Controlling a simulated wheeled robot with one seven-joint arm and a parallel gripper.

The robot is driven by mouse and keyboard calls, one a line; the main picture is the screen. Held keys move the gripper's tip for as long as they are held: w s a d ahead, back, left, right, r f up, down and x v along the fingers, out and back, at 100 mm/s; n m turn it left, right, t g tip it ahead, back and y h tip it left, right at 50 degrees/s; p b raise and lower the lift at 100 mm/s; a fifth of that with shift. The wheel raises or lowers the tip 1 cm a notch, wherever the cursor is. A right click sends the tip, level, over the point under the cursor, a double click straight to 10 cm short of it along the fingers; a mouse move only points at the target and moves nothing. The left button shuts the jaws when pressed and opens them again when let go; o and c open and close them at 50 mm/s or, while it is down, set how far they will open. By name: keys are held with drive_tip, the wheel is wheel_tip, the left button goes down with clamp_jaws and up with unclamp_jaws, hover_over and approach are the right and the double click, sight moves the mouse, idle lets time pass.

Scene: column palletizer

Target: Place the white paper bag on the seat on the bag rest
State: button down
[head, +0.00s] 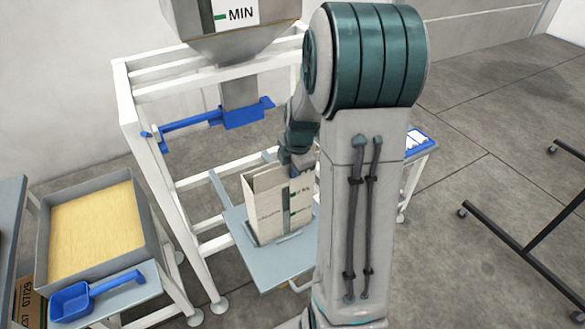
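The white paper bag (268,212), with a green stripe and dark print, stands upright on a grey-blue plate (262,275) in the white frame, a little in front of the hopper's spout. A low rim shows at the bag's foot. The bag's top looks open. I cannot tell whether this plate is the seat or the bag rest. My gripper (298,160) is at the bag's upper right edge.
A hopper (232,47) with a blue slide handle (195,122) is above the plate. A grey tray of yellow grain (98,228) and a blue scoop (95,295) are at left. A small blue-edged table (418,143) is behind my arm. A dark frame (525,235) stands at right.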

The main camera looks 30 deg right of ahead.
drive_tip(key=shift+f, duration=0.15)
drive_tip(key=c, duration=1.7)
unclamp_jaws()
drive_tip(key=v, duration=1.2)
drive_tip(key=shift+s+a+m+t, duration=0.1)
drive_tip(key=shift+s+a+m, duration=2.25)
drive_tip(key=shift+s+m, duration=0.6)
drive_tip(key=shift+s+a+m+t, duration=0.1)
drive_tip(key=shift+s+a+m, duration=2.35)
drive_tip(key=shift+m, duration=0.8)
drive_tip(key=shift+s+a+m+t, duration=0.1)
drive_tip(key=shift+s+a+m, duration=2.15)
drive_tip(key=shift+s+m, duration=0.7)
